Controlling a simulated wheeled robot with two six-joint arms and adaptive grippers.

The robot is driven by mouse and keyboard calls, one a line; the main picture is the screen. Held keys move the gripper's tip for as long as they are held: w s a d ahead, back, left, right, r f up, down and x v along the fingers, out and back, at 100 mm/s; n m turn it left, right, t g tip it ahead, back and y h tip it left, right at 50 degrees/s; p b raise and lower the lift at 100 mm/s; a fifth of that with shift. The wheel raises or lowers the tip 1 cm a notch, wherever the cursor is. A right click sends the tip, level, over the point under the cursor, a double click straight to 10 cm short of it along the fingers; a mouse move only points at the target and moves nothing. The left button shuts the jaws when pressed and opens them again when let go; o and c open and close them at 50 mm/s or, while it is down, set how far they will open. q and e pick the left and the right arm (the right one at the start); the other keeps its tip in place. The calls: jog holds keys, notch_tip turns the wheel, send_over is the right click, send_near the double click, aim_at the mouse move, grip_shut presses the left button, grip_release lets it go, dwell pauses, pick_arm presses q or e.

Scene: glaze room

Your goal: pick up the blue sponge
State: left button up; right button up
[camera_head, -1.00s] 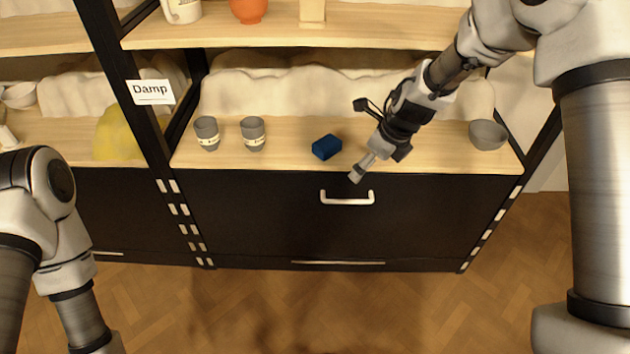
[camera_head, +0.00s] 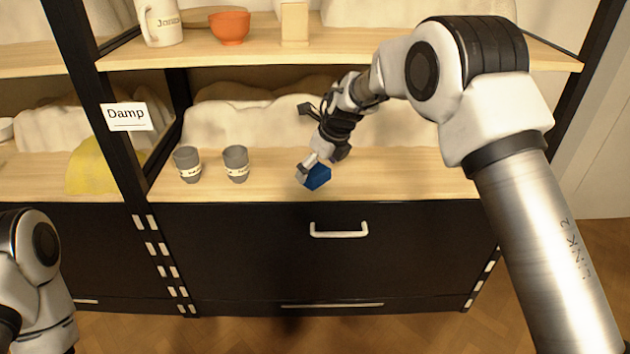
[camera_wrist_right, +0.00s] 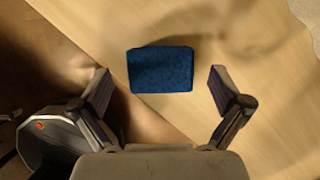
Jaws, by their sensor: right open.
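The blue sponge (camera_head: 318,178) lies on the wooden shelf near its front edge, right of two grey cups. My right gripper (camera_head: 304,174) is just above and beside it in the head view and hides part of it. In the right wrist view the sponge (camera_wrist_right: 160,70) sits just beyond and between the two spread fingertips of the right gripper (camera_wrist_right: 160,82), with gaps on both sides. The right gripper is open and empty. My left arm shows at the lower left edge, but its gripper is out of the picture.
Two grey cups (camera_head: 236,164) stand left of the sponge. An upper shelf (camera_head: 360,52) holds a jug (camera_head: 160,24), an orange bowl (camera_head: 230,28) and a block (camera_head: 294,24). A dark drawer front with a white handle (camera_head: 338,232) is below. The shelf right of the sponge looks clear.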

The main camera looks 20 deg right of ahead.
jog(key=shift+w+f, duration=0.15)
jog(key=shift+f, duration=0.15)
jog(key=shift+r, duration=0.1)
jog(key=c, duration=1.1)
